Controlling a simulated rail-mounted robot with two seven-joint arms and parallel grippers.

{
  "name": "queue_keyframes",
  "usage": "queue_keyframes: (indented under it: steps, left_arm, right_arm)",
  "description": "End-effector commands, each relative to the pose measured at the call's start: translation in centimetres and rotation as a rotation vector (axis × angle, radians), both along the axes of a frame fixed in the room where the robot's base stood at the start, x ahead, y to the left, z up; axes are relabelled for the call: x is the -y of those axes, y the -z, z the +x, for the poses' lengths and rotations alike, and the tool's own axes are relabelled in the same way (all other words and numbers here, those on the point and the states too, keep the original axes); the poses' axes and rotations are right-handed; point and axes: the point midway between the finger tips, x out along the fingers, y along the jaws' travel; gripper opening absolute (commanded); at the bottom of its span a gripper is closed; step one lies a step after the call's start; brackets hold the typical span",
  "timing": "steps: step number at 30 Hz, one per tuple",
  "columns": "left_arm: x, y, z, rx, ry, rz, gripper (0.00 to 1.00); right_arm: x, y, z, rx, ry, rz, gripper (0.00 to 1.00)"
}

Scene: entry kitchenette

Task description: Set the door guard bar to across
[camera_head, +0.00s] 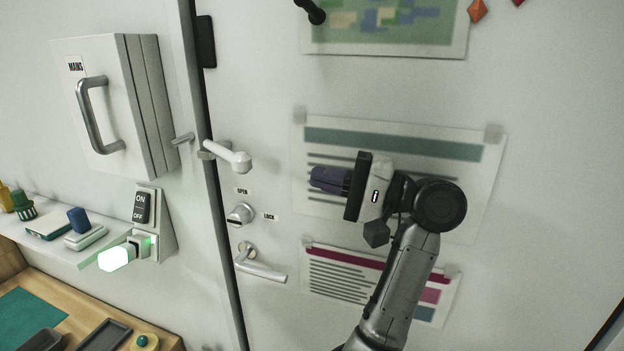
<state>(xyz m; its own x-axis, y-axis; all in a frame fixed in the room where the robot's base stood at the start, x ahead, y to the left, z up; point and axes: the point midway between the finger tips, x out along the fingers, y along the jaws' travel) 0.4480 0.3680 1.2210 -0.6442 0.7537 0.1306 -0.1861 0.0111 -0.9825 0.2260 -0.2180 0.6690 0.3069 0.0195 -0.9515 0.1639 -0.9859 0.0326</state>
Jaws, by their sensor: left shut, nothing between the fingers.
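The door guard bar (228,153) is a short white bar with a rounded end, mounted by the dark gap at the door's left edge, above the lock and lever handle. It looks foreshortened, pointing partly out toward me, with its rounded end over the door side; its exact angle is hard to tell. A small grey metal piece (183,139) sits on the frame to its left. My left gripper (318,179) is shut and empty, in front of the door's papers, with its dark purple fingers pointing left. It is right of the bar and apart from it. My right gripper is not in view.
Below the bar are a thumb-turn lock (240,214) and a lever handle (262,268). Left are a mains box (105,105), an ON/OFF switch (141,207), a glowing plug-in light (115,257) and a shelf with small items. The door surface between bar and gripper looks clear.

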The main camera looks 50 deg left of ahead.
Motion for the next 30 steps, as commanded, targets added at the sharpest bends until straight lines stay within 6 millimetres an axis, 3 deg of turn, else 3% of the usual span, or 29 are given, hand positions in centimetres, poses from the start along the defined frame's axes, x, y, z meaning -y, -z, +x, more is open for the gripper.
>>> queue_keyframes:
  steps: [15, 30]
  left_arm:
    - [-5.6, -1.0, -4.8, -0.003, -0.003, 0.001, 0.0]
    - [-6.6, -1.2, -5.7, -0.006, -0.002, 0.002, 0.0]
  right_arm:
    - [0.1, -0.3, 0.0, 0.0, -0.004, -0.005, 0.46]
    - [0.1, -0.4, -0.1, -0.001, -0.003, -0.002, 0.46]
